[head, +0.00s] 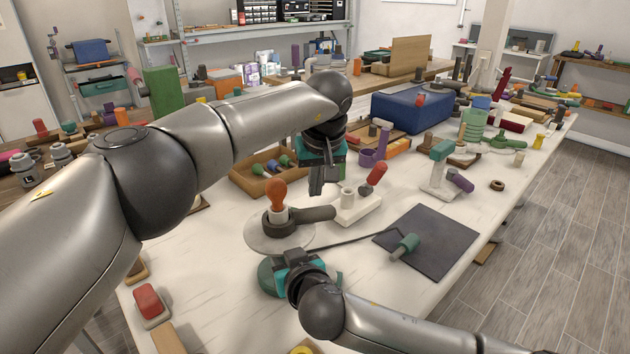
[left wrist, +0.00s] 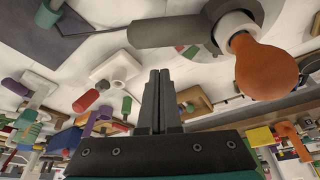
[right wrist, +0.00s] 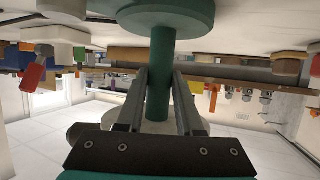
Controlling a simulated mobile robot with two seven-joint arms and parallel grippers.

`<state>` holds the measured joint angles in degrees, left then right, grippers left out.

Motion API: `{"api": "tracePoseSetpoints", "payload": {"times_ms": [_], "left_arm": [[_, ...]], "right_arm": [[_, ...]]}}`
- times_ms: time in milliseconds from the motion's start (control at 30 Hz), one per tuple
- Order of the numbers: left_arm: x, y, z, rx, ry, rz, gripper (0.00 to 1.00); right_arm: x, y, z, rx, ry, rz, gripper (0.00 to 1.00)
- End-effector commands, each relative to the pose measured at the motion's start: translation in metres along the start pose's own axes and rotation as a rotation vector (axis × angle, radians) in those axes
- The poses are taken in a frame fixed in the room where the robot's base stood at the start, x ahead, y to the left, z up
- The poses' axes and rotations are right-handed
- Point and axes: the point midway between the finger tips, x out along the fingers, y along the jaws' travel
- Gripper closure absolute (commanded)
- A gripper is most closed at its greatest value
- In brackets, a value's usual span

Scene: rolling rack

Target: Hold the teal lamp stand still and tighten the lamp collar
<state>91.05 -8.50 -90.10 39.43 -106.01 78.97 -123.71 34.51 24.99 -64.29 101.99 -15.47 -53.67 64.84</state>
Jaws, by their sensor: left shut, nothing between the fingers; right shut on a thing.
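The lamp has an orange bulb (head: 276,190), a pale disc (head: 262,240) and a teal base (head: 268,279). A dark grey collar with a side handle (head: 314,214) rings the white socket under the bulb; the left wrist view also shows this handle (left wrist: 165,32) and the bulb (left wrist: 266,68). My left gripper (head: 319,188) is shut and empty, beyond the handle and apart from it. My right gripper (head: 297,262) is low at the lamp's near side. In the right wrist view its fingers are shut on the teal stand (right wrist: 160,80), below the round base in that inverted picture.
A white block (head: 356,208) with a red-handled piece stands right of the collar handle. A dark mat (head: 440,242) with a teal-handled tool (head: 405,246) lies further right. A wooden tray (head: 240,180) is behind the lamp. The bare white tabletop is free at the front right.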

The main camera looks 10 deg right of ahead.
Motion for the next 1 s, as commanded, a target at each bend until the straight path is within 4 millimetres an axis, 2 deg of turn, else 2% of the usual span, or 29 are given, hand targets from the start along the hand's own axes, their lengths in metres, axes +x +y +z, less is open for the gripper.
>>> {"api": "tracePoseSetpoints", "payload": {"times_ms": [400,1000], "left_arm": [[-0.002,0.000,0.019,0.001,-0.001,-0.001,1.00],[-0.002,0.000,0.022,0.012,-0.001,0.004,1.00]], "right_arm": [[0.000,0.000,-0.001,0.000,0.002,0.000,1.00],[0.000,0.000,-0.001,0.000,0.002,0.000,1.00]]}}
